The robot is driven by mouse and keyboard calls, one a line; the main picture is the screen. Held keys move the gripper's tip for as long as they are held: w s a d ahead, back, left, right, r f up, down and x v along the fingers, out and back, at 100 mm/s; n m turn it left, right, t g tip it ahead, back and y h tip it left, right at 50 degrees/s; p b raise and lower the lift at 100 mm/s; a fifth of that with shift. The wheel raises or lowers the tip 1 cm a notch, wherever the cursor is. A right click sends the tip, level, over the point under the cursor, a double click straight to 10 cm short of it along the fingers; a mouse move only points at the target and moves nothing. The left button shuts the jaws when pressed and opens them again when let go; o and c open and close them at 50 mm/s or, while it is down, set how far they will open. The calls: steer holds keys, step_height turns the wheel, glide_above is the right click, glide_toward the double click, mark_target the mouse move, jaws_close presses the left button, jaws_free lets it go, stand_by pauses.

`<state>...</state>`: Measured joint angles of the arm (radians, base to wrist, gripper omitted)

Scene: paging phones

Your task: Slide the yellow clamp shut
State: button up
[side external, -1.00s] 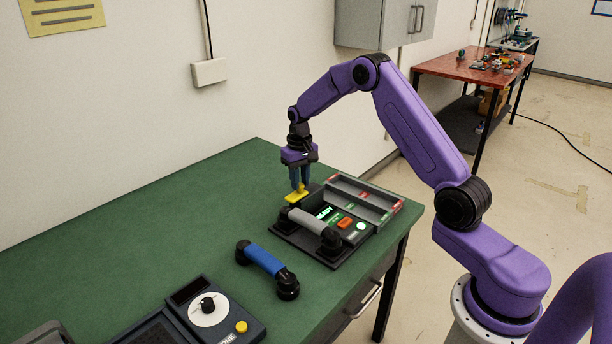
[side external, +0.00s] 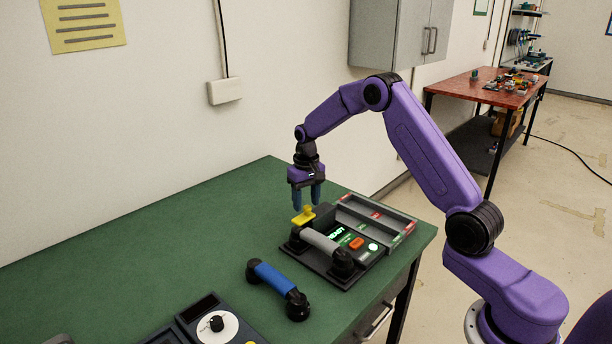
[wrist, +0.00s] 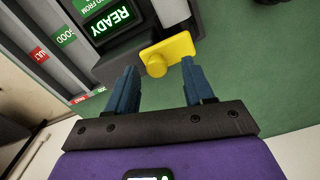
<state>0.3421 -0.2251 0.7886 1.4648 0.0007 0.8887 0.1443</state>
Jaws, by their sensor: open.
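The yellow clamp (side external: 304,216) sits at the back left corner of the dark test station (side external: 349,272), with a small knob standing up from its plate. In the wrist view the clamp (wrist: 167,54) shows as a yellow plate with a round knob, beside the lit READY screen (wrist: 112,20). My gripper (side external: 307,207) is open and empty just above the clamp. In the wrist view the two blue fingers of my gripper (wrist: 160,72) are apart, with the knob between and beyond them. I see no contact.
A grey handset (side external: 320,241) lies on the station's front left. A blue handset (side external: 272,272) lies on the green table (side external: 170,237) nearer the camera. A divided tray (side external: 378,216) adjoins the station's back right. A dial box (side external: 208,322) stands at the near edge.

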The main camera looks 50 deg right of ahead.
mark_target(306, 208)
step_height(306, 208, up, 17)
steer(key=shift+f, duration=0.15)
steer(key=shift+a, duration=0.15)
stand_by(0.5)
steer(key=s+a+n, duration=0.8)
steer(key=s+a, duration=0.9)
steer(key=s, duration=0.1)
steer(key=s+d+f+n, duration=0.1)
steer(key=s+f+n, duration=0.1)
steer(key=s, duration=0.9)
steer(key=s+d+f+n, duration=0.1)
steer(key=s+f+n, duration=0.2)
steer(key=s, duration=0.9)
steer(key=n, duration=0.2)
steer(key=shift+d+f+n, duration=0.15)
steer(key=shift+f+n, duration=0.1)
steer(key=shift+n, duration=0.05)
